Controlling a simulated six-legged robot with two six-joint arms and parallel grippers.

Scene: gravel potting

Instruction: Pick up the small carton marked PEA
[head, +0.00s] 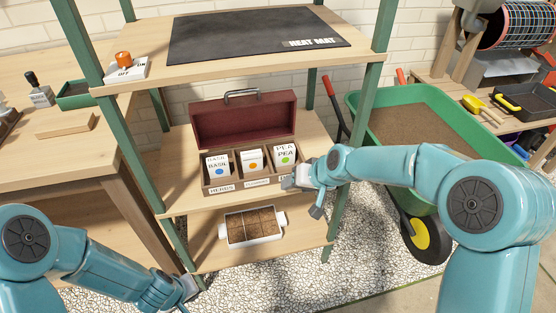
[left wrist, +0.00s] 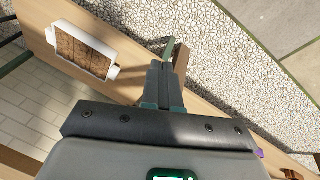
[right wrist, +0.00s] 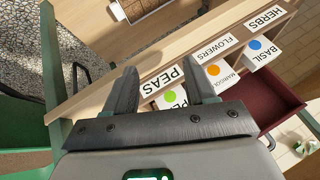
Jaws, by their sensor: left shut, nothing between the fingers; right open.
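The PEA carton (head: 286,154), white with a green dot, stands in the right compartment of an open dark red seed box (head: 243,117) on the middle shelf. My right gripper (head: 290,183) is open and empty at the box's front right corner, by the PEAS label. In the right wrist view the PEA carton (right wrist: 171,99) shows between and beyond the spread fingers (right wrist: 160,66), partly hidden by the right finger and the gripper body; the fingers look apart from it. My left gripper (head: 190,289) is shut and empty, low at the left; its closed fingers show in the left wrist view (left wrist: 162,72).
The BASIL carton (head: 217,165) and an orange-dotted carton (head: 252,160) stand in the left and middle compartments. The heat mat shelf (head: 150,80) is above. A white tray of brown cells (head: 277,238) lies on the shelf below. A green wheelbarrow (head: 372,105) stands at right.

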